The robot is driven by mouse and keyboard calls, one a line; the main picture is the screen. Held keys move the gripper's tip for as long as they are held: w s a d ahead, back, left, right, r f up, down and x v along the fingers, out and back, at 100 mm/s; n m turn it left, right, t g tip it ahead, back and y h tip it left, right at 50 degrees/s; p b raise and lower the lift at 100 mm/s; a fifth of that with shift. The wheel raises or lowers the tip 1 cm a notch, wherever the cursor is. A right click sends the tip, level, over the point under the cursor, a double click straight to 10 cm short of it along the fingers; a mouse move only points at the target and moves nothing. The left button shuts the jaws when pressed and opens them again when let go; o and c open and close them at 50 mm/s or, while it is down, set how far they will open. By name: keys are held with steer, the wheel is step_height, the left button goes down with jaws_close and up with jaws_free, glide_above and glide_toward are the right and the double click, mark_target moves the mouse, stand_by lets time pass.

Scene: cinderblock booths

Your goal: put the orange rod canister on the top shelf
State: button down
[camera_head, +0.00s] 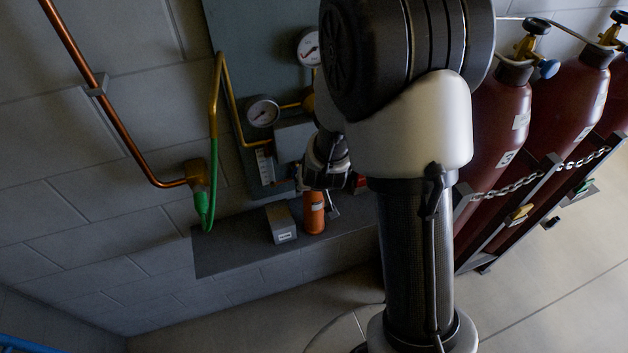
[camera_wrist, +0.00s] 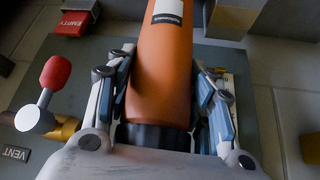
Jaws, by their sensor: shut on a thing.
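The orange rod canister (camera_head: 314,214) is upright or nearly so at the grey wall shelf (camera_head: 225,255). It has a white label and a dark end. My gripper (camera_head: 312,190) is shut on it. In the wrist view the canister (camera_wrist: 165,75) lies between the two fingers, one on each side. I cannot tell whether its lower end touches the shelf or hangs just above it. My arm hides the right part of the shelf. I see only this one shelf.
A grey labelled block (camera_head: 281,222) stands just left of the canister. A gauge panel (camera_head: 262,75) with pipes is above. Chained maroon gas cylinders (camera_head: 500,115) stand at right. In the wrist view are a red-knobbed valve (camera_wrist: 55,73) and a red EMPTY sign (camera_wrist: 73,23). The shelf's left end is bare.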

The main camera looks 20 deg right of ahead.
steer(key=c, duration=1)
jaws_free()
steer(key=shift+w+d+f, duration=0.1)
steer(key=shift+w+f, duration=0.05)
steer(key=shift+c, duration=0.2)
steer(key=shift+o, duration=1.4)
